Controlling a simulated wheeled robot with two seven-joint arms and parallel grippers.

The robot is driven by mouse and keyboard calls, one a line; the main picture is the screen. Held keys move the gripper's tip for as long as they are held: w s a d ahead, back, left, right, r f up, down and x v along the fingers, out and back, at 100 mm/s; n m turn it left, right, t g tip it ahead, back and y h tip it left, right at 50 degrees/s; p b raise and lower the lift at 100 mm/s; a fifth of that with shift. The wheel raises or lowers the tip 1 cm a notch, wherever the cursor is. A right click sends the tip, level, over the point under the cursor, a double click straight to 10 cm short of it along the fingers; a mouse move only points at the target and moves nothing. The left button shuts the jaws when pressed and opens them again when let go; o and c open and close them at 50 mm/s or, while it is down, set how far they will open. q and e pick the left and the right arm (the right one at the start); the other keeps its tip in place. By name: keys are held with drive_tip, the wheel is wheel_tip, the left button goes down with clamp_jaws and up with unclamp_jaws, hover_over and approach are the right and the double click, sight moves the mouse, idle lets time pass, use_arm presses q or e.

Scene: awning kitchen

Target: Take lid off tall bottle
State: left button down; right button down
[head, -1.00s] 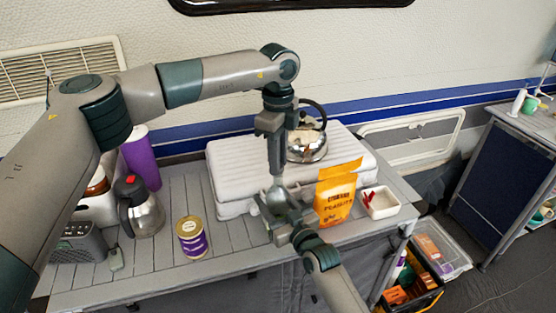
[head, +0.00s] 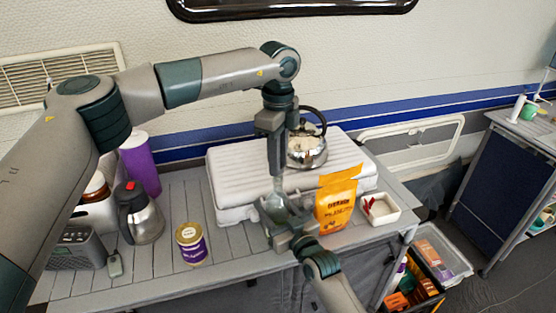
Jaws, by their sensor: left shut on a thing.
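A small clear, greyish bottle (head: 275,207) stands near the front of the table, mostly hidden between my two grippers. My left gripper (head: 278,181) points straight down from above and is shut at the bottle's top, on what seems to be its lid, which the fingers hide. My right gripper (head: 283,222) reaches in from the lower right, with its fingers around the bottle's lower part. Whether they press on it cannot be seen. No gap between lid and bottle can be made out.
Close to the right stand an orange pouch (head: 336,206) and a white bowl (head: 380,208). Behind are a white case (head: 232,172) and a kettle (head: 307,150). A purple-labelled can (head: 191,244), a steel flask (head: 142,216) and a purple cylinder (head: 140,163) stand to the left.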

sight(284, 220)
use_arm(q)
drive_tip(key=shift+r, duration=0.1)
drive_tip(key=shift+r, duration=1.9)
use_arm(e)
drive_tip(key=c, duration=0.7)
unclamp_jaws()
use_arm(q)
wheel_tip(284, 220, down, 2)
drive_tip(key=shift+f+b, duration=0.1)
drive_tip(key=shift+b, duration=1)
use_arm(e)
drive_tip(key=v, duration=1)
drive_tip(key=shift+s+d+f, duration=0.1)
drive_tip(key=shift+s+d, duration=0.1)
drive_tip(key=shift+s, duration=0.15)
drive_tip(key=shift+s+d, duration=0.3)
drive_tip(key=shift+s, duration=0.2)
